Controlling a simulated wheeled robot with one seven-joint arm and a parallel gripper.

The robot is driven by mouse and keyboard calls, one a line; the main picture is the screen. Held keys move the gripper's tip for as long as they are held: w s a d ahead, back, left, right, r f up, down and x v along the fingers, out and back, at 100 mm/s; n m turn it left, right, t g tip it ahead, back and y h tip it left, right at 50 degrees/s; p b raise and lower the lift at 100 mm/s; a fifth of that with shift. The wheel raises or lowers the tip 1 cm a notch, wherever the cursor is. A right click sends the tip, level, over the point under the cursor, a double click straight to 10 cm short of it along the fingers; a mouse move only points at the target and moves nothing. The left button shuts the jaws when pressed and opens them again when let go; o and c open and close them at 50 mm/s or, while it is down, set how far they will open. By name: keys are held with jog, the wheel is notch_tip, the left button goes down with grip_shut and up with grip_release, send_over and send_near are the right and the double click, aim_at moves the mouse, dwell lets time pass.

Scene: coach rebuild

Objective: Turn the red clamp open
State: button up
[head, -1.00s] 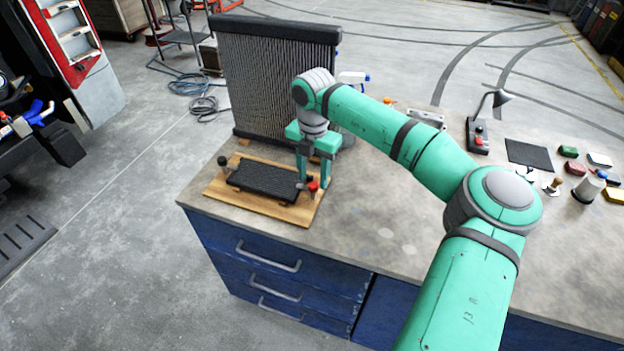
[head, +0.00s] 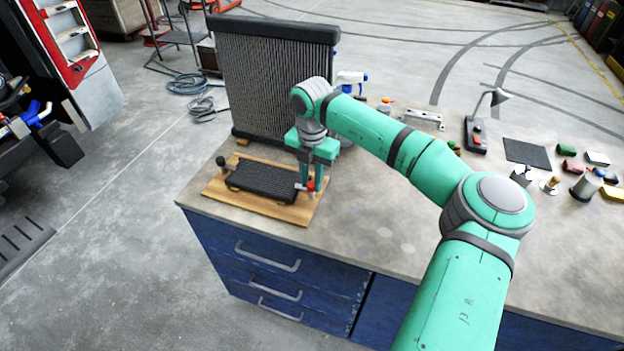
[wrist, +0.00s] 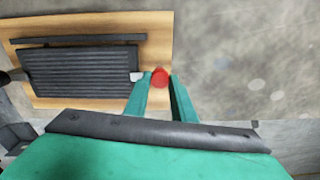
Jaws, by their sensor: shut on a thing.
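The red clamp (head: 311,185) sits at the right end of a black ribbed block (head: 262,181) on a wooden board (head: 288,213). In the wrist view the clamp's round red top (wrist: 159,78) shows between the fingertips. My gripper (head: 312,184) points down over the right side of the board and is shut on the red clamp. A short grey metal piece (wrist: 137,76) joins the clamp side to the block. The fingers hide part of the clamp in the head view. I cannot tell how far it is turned.
A black knob (head: 221,161) stands at the board's left end. A tall finned radiator (head: 272,85) rises right behind the board. A spray bottle (head: 351,79) stands behind my arm.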

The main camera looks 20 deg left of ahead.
jog(key=shift+w+n, duration=0.15)
jog(key=shift+n, duration=0.85)
grip_shut()
grip_release()
jog(key=n, duration=0.2)
jog(key=shift+r+n, duration=0.1)
jog(key=shift+n, duration=0.3)
jog(key=n, duration=0.3)
jog(key=shift+n, duration=0.3)
jog(key=n, duration=0.8)
jog(key=shift+n, duration=0.3)
